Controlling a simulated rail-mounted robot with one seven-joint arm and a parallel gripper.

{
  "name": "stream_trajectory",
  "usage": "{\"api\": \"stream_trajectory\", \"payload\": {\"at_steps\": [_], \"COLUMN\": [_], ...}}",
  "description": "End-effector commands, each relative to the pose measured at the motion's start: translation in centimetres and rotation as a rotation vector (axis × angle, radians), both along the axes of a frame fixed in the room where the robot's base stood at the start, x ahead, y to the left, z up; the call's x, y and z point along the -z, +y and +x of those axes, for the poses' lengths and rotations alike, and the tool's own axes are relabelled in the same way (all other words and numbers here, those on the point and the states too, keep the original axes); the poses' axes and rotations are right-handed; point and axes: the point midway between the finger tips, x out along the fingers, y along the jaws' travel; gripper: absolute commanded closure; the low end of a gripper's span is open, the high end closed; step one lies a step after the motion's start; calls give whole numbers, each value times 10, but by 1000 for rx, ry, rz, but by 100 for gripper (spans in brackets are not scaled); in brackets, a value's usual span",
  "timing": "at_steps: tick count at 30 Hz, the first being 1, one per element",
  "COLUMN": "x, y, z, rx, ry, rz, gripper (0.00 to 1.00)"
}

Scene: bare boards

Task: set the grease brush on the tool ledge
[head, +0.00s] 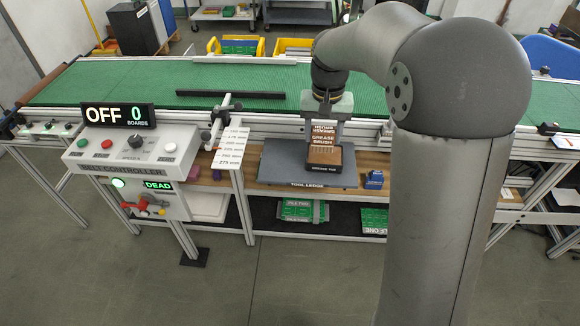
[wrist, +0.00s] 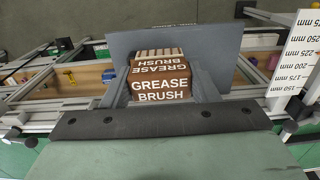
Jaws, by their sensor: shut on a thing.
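The grease brush (head: 323,155) is a brown block with white lettering, and it also shows in the wrist view (wrist: 160,88) with a pale, ridged strip at its far side. My gripper (head: 324,138) is shut on it, with one grey finger on each side in the wrist view (wrist: 162,76). The tool ledge (head: 275,165) is a dark grey plate with its name on the front edge. The brush is over the right-middle part of the ledge. I cannot tell whether its underside touches the plate. The ledge also shows behind the brush in the wrist view (wrist: 222,42).
A small blue object (head: 373,180) sits just right of the ledge on the wooden shelf. A white millimetre scale (head: 231,148) and a control box (head: 130,147) reading OFF stand to the left. The green conveyor belt (head: 150,80) runs behind. The ledge's left part is bare.

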Motion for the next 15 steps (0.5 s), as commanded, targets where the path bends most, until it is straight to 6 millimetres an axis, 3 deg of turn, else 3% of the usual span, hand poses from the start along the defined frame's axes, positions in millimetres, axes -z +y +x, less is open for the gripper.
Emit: {"api": "stream_trajectory", "payload": {"at_steps": [11, 15], "x": [35, 63], "y": [72, 91], "z": [46, 59], "rx": [-5, -3], "ry": [5, 5], "rz": [-1, -2], "gripper": [64, 64]}}
